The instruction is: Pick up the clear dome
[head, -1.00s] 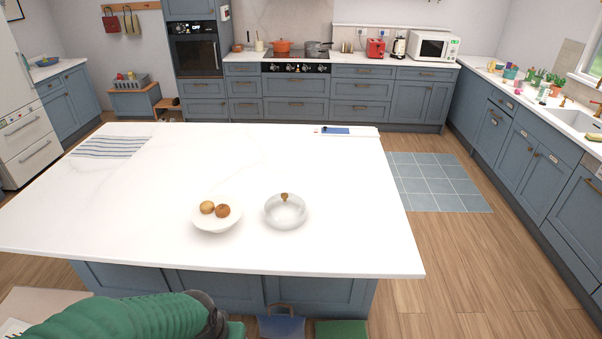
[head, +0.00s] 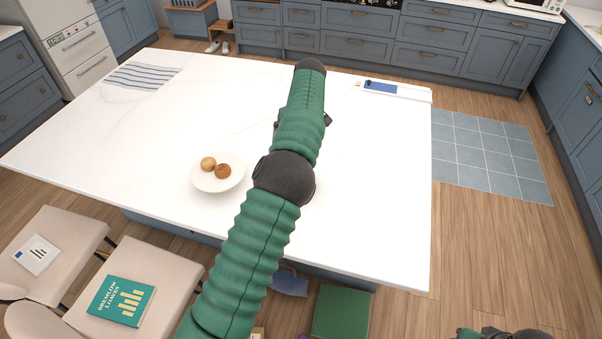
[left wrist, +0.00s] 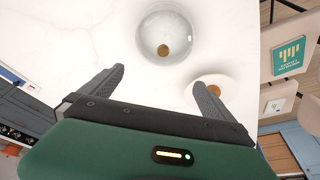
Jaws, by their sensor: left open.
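The clear dome (left wrist: 168,28) shows in the left wrist view, standing on the white countertop with its round brown knob facing the camera. My left gripper (left wrist: 159,78) is open and empty. Its two fingers are spread, and the dome lies beyond the fingertips, apart from them. In the head view my left arm reaches over the island and hides the dome and most of the gripper. My right gripper does not show; only a piece of my right arm is at the bottom right edge.
A white dish (head: 218,184) with two round brownish items stands close beside the dome. The island (head: 385,185) is otherwise largely clear, with a striped cloth (head: 143,76) at far left and a blue item (head: 381,87) at the back right. Chairs (head: 150,262) stand at the front left.

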